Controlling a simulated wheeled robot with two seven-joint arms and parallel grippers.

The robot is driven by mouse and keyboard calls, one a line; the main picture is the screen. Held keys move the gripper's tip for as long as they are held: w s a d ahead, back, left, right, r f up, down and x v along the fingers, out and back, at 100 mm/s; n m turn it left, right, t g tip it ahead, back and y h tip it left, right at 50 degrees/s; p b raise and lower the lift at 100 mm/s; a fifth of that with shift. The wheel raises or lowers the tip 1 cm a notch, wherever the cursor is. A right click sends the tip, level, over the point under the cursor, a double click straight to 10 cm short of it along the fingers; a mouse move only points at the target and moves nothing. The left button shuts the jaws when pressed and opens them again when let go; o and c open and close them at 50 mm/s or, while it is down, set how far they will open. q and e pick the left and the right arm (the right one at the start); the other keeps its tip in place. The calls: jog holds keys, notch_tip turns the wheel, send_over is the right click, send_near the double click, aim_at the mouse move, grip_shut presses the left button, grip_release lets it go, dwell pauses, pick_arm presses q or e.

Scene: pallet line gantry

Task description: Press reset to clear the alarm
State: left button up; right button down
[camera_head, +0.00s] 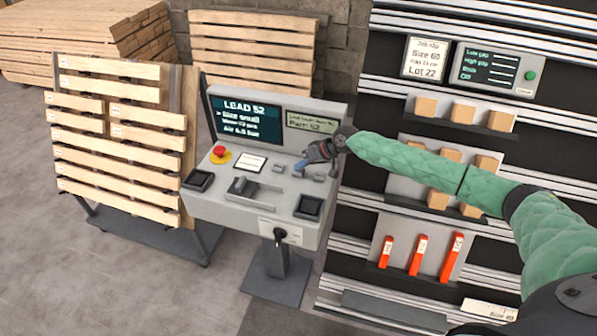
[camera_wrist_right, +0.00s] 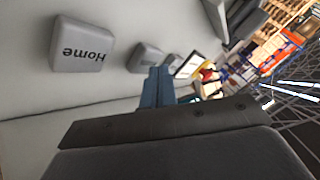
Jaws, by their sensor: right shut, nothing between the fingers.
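The grey control console (camera_head: 232,208) stands in the middle of the head view, with a row of small grey buttons (camera_head: 319,178) below its screens. My right gripper (camera_head: 300,167) is shut and empty, its blue fingertips low over this row. In the right wrist view the blue fingers (camera_wrist_right: 157,88) point at the panel beside a grey button (camera_wrist_right: 147,57), partly covering the row. A larger key marked "Home" (camera_wrist_right: 82,45) is at the left there. No reset label is readable. I cannot tell whether the fingertips touch a button. My left gripper is not in view.
The console's dark screen (camera_head: 244,120) reads "LEAD 52", with a smaller screen (camera_head: 311,123) beside it. A red mushroom button (camera_head: 219,151) on yellow is at the panel's left. A rack with wooden blocks (camera_head: 463,111) and red-orange tools (camera_head: 418,255) stands to the right.

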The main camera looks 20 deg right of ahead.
aim_at(302, 172)
jog(key=shift+f, duration=0.45)
dwell(0.6)
jog(key=shift+r, duration=0.15)
dwell(0.3)
jog(key=shift+r+p, duration=0.3)
jog(key=shift+r, duration=0.45)
jog(key=shift+r, duration=0.1)
jog(key=shift+r+p, duration=1.5)
jog(key=shift+r, duration=0.9)
jog(key=shift+f, duration=0.1)
